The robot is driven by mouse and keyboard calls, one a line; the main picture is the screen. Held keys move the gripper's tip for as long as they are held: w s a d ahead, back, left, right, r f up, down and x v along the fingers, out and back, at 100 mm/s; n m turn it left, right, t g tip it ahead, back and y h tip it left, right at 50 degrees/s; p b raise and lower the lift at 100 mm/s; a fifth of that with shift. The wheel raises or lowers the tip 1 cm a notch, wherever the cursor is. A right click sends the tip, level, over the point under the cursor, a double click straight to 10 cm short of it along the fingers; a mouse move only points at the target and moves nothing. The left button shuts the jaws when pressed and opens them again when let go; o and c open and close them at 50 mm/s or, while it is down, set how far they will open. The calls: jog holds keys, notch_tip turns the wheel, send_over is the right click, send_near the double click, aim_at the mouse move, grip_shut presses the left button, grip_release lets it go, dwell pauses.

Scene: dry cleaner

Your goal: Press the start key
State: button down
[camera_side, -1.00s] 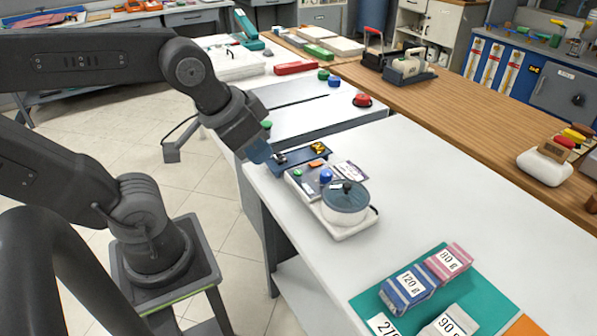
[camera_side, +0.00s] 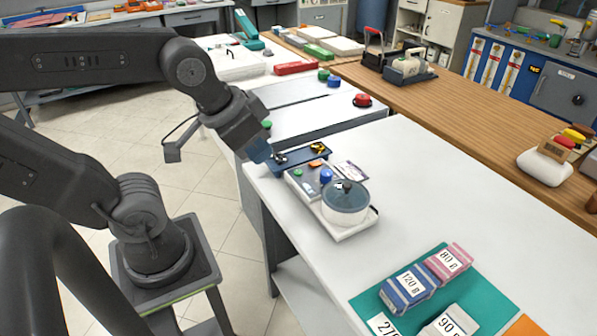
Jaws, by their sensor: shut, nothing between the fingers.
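No marking that names the start key can be read. My gripper (camera_side: 266,157) is shut and empty, pointing down and right. In the picture it is just left of the dark blue tray and up-left of the green key, apart from the keys. Its height above the table is hard to tell.
The dark blue tray (camera_side: 285,168) with small items lies behind the panel. A white card (camera_side: 352,170) is beside the machine. A teal mat (camera_side: 433,315) with numbered packets is in front. A red button (camera_side: 362,100) stands farther back.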

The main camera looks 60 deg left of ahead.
jog(key=w+a+f+m+t+y, duration=0.25)
jog(key=w+a+y, duration=0.25)
jog(key=w+a, duration=0.9)
jog(key=m+t+h, duration=0.1)
jog(key=m+h, duration=0.3)
jog(key=m, duration=0.1)
send_over(298, 173)
notch_tip(298, 173, down, 12)
jog(key=shift+r, duration=0.1)
jog(key=shift+f, duration=4.4)
jog(key=shift+f, duration=0.4)
